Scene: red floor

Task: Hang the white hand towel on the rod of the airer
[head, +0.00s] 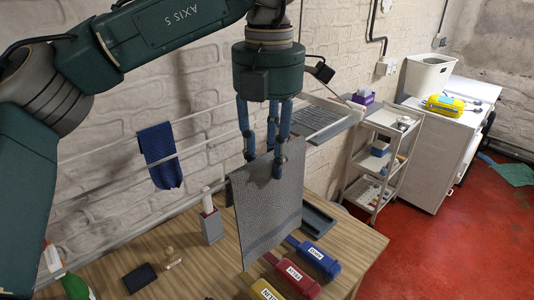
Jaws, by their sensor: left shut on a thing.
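My left gripper (267,165) points down and is shut on the upper edge of a hand towel (268,205). The towel looks grey here, with a band near its lower edge. It hangs down in front of the table, and I cannot tell whether its lower edge touches the table. The airer has thin pale rods (105,184) along the wall at the left, behind and left of the gripper. A dark blue cloth (160,156) hangs over one rod. The towel is apart from the visible rods. My right gripper is not in view.
The wooden table (190,262) holds a grey holder (212,226) with a white item, a dark block (140,277), a dark tray (318,219), and blue (316,259) and red (292,277) labelled cases. A wall shelf (318,117) and white trolley (380,160) stand to the right.

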